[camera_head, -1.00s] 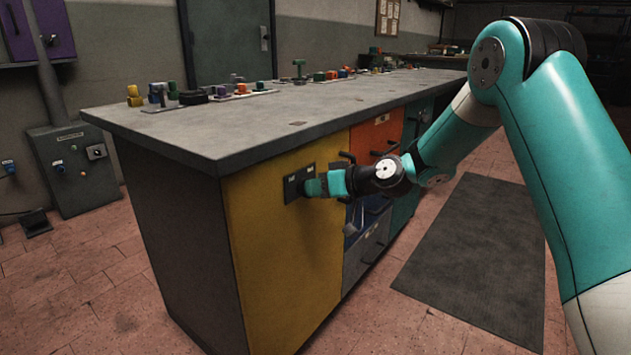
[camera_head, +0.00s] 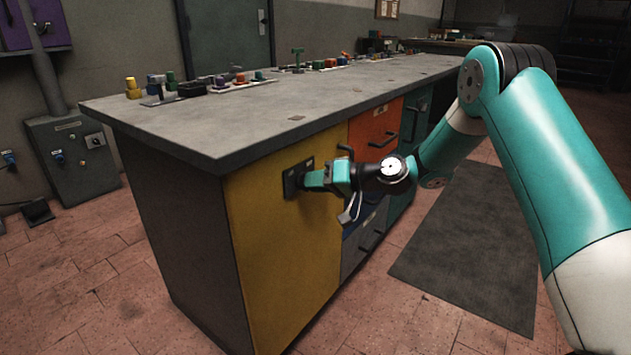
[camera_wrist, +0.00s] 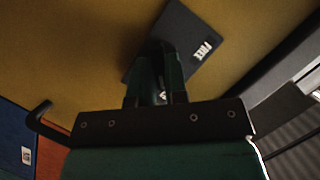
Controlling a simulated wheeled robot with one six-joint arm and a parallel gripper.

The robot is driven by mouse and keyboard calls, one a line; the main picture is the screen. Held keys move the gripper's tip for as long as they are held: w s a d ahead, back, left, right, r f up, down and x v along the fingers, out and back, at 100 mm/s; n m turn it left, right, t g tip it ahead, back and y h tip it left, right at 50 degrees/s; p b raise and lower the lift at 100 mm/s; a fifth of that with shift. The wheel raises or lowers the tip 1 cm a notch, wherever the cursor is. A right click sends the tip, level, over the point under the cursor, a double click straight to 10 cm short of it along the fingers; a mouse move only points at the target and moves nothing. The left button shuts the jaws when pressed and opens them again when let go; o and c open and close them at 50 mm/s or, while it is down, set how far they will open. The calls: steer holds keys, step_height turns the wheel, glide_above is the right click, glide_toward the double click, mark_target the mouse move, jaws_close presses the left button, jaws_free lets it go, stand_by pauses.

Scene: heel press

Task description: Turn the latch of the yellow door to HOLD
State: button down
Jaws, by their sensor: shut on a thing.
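The yellow door (camera_head: 285,245) is the near end panel on the front of the workbench. A dark latch plate (camera_head: 289,185) sits near its top. It also shows in the wrist view (camera_wrist: 178,22), where a white label reading FREE (camera_wrist: 202,51) is on it. My gripper (camera_head: 306,181) is at the plate, its fingers pointing at the door. In the wrist view my gripper (camera_wrist: 158,68) is shut on the latch, which is mostly hidden between the fingers. I cannot make out a HOLD label or the latch's exact angle.
Several small coloured parts stand along the back of the worktop (camera_head: 230,125). A dark mat (camera_head: 465,250) lies on the clear floor at right.

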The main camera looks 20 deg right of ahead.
steer(key=c, duration=1.1)
jaws_free()
steer(key=shift+c, duration=0.2)
steer(key=p+v, duration=0.3)
steer(key=v, duration=1.4)
steer(key=shift+s, duration=0.15)
steer(key=shift+r, duration=0.1)
